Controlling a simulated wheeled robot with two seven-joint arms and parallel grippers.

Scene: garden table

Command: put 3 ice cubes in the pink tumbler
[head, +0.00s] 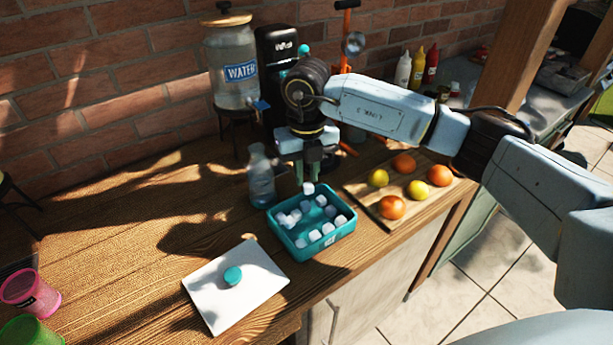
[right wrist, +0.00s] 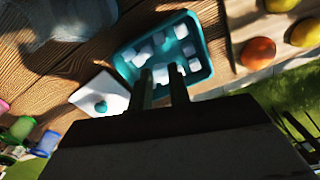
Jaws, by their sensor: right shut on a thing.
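The pink tumbler (head: 30,291) stands at the far left of the table in the head view; its inside is hidden. The teal bin (head: 325,241) holds several white ice cubes (head: 315,235). My right gripper (head: 308,178) is above the back of the bin, pointing down, shut on an ice cube (head: 308,188). In the right wrist view that cube (right wrist: 160,75) shows between the two fingertips, with the bin's teal rim (right wrist: 205,45) beyond. My left gripper is not in view.
A green tumbler (head: 32,331) stands near the pink one. A clear bottle (head: 261,180) stands close behind the bin. A fruit board (head: 365,195) lies right. The table's left middle is clear.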

